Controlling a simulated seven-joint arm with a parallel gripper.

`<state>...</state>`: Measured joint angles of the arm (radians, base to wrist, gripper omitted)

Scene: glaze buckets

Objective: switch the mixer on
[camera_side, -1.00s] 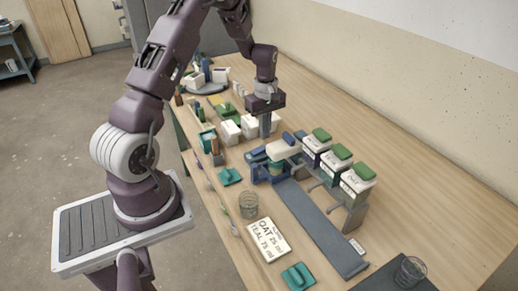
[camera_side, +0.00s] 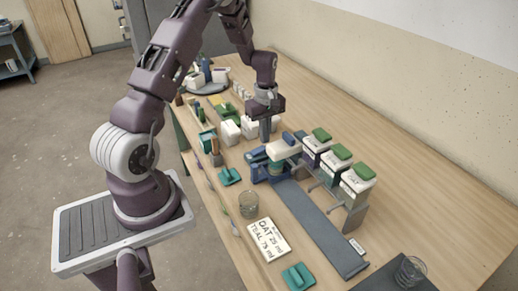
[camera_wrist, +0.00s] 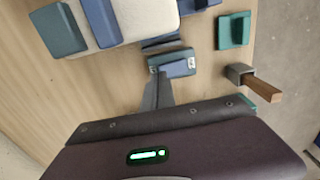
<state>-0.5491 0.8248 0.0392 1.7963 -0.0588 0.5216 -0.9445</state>
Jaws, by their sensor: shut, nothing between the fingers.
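The mixer (camera_side: 283,151) has a white head over a blue base and stands near the middle of the table. In the wrist view its white head (camera_wrist: 149,17) is at the top left, with a blue bar and a teal block on it. A small blue-grey block with pale marks (camera_wrist: 173,64), perhaps the switch, sits beside it; whether it is on or off is unclear. My gripper (camera_side: 265,137) is shut and empty, just behind the mixer in the side view. In the wrist view its fingers (camera_wrist: 158,92) point toward the blue-grey block; contact cannot be told.
White containers (camera_side: 230,132) are left of my gripper.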

